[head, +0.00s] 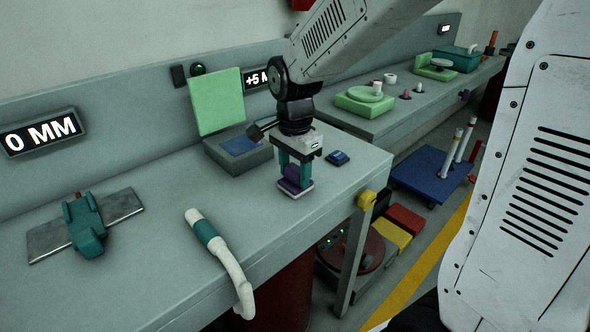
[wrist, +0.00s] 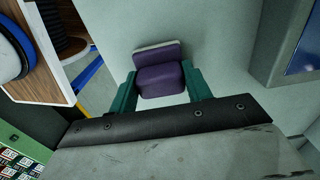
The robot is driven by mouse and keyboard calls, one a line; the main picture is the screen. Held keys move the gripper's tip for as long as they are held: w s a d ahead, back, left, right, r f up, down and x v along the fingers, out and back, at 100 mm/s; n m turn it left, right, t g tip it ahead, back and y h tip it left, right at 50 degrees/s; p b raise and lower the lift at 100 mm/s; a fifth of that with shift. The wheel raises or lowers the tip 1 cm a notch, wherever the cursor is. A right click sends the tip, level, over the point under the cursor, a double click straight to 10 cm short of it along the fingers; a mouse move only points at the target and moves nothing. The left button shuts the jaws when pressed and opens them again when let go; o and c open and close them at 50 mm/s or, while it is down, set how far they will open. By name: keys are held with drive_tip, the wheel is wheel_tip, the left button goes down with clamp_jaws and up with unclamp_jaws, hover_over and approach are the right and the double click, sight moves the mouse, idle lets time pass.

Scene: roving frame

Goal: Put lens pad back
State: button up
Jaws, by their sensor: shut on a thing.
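The lens pad, a purple block on a thin pale plate, shows in the head view (head: 296,187) near the right end of the bench. In the wrist view the lens pad (wrist: 160,77) sits between two teal fingers. My gripper (head: 293,172) points down and is shut on the pad's sides; it also shows in the wrist view (wrist: 161,84). The pad is at or just above the bench top; I cannot tell whether it touches. A grey case (head: 238,156) with a raised green lid (head: 216,101) and blue inside stands behind and left of it.
A small dark-blue item (head: 338,158) lies right of my gripper. A white curved tool with a teal band (head: 226,258) and a teal device on a grey plate (head: 84,224) lie to the left. The bench's right edge (head: 377,178) is close. Bare bench lies between.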

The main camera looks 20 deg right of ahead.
sight(295, 168)
drive_tip(key=o, duration=1)
drive_tip(key=shift+f, duration=0.1)
drive_tip(key=shift+c, duration=0.2)
wheel_tip(295, 168, up, 12)
drive_tip(key=s+d+f+n, duration=0.1)
drive_tip(key=s+n, duration=0.6)
drive_tip(key=s, duration=0.4)
drive_tip(key=s+d+f+n+t, duration=0.1)
drive_tip(key=s+d+f+n, duration=0.1)
drive_tip(key=s+n, duration=0.5)
drive_tip(key=s, duration=0.4)
drive_tip(key=shift+d+f, duration=0.15)
drive_tip(key=shift+d, duration=0.05)
